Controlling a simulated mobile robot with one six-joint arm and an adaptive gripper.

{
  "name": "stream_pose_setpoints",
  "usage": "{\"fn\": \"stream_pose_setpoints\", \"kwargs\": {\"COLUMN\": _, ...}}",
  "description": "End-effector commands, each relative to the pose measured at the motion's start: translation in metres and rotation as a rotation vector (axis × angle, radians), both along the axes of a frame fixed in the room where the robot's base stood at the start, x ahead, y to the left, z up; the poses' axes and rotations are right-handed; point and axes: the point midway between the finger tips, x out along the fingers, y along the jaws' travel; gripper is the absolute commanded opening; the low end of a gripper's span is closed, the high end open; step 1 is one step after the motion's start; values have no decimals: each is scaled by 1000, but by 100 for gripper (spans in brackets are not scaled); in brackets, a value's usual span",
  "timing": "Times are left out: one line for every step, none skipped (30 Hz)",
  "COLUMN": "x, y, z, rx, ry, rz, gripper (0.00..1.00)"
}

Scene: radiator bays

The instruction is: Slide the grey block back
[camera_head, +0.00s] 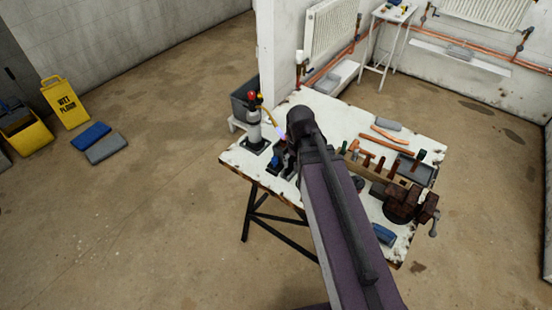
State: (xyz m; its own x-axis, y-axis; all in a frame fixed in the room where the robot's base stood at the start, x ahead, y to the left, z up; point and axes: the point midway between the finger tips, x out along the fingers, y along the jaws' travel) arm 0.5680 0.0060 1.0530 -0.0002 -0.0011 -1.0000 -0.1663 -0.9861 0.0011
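A flat grey block (106,148) lies on the concrete floor at the left, right beside a flat blue block (91,136). Another grey, rounded piece (388,125) lies at the back of the workbench (322,104), so I cannot tell which one the task names. My arm reaches over the bench from the bottom of the picture. My gripper (284,158) is low over the bench's left part, mostly hidden by my arm; its fingers are too small to read. It is well away from both grey pieces.
A torch-like canister (254,130) stands on the bench's left end. A tool rack (383,166), a vise (405,202) and a blue item (384,235) are at the right. A yellow wet-floor sign (65,102) stands at the far left.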

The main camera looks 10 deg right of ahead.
Motion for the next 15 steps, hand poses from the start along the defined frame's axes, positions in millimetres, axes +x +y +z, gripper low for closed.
{"fn": "stream_pose_setpoints", "kwargs": {"x": 14, "y": 2, "z": -4, "rx": 0, "ry": 0, "rz": -41, "gripper": 76}}
{"fn": "stream_pose_setpoints", "kwargs": {"x": 20, "y": 3, "z": -6, "rx": 0, "ry": 0, "rz": -72, "gripper": 76}}
{"fn": "stream_pose_setpoints", "kwargs": {"x": 28, "y": 4, "z": -8, "rx": 0, "ry": 0, "rz": -115, "gripper": 76}}
{"fn": "stream_pose_setpoints", "kwargs": {"x": 34, "y": 4, "z": -9, "rx": 0, "ry": 0, "rz": -148, "gripper": 76}}
{"fn": "stream_pose_setpoints", "kwargs": {"x": 40, "y": 5, "z": -11, "rx": 0, "ry": 0, "rz": -182, "gripper": 76}}
{"fn": "stream_pose_setpoints", "kwargs": {"x": 48, "y": 7, "z": -13, "rx": 0, "ry": 0, "rz": -225, "gripper": 76}}
{"fn": "stream_pose_setpoints", "kwargs": {"x": 54, "y": 8, "z": -14, "rx": 0, "ry": 0, "rz": -259, "gripper": 76}}
{"fn": "stream_pose_setpoints", "kwargs": {"x": 60, "y": 9, "z": -15, "rx": 0, "ry": 0, "rz": -292, "gripper": 76}}
{"fn": "stream_pose_setpoints", "kwargs": {"x": 68, "y": 11, "z": -17, "rx": 0, "ry": 0, "rz": -337, "gripper": 76}}
{"fn": "stream_pose_setpoints", "kwargs": {"x": 75, "y": 12, "z": -19, "rx": 1, "ry": -1, "rz": -369, "gripper": 76}}
{"fn": "stream_pose_setpoints", "kwargs": {"x": 81, "y": 14, "z": -20, "rx": 1, "ry": -1, "rz": -402, "gripper": 76}}
{"fn": "stream_pose_setpoints", "kwargs": {"x": 89, "y": 16, "z": -22, "rx": 1, "ry": -1, "rz": -447, "gripper": 76}}
{"fn": "stream_pose_setpoints", "kwargs": {"x": 95, "y": 17, "z": -23, "rx": 1, "ry": -1, "rz": -480, "gripper": 76}}
{"fn": "stream_pose_setpoints", "kwargs": {"x": 101, "y": 19, "z": -25, "rx": 1, "ry": -1, "rz": -513, "gripper": 76}}
{"fn": "stream_pose_setpoints", "kwargs": {"x": 109, "y": 21, "z": -27, "rx": 1, "ry": -1, "rz": -556, "gripper": 76}}
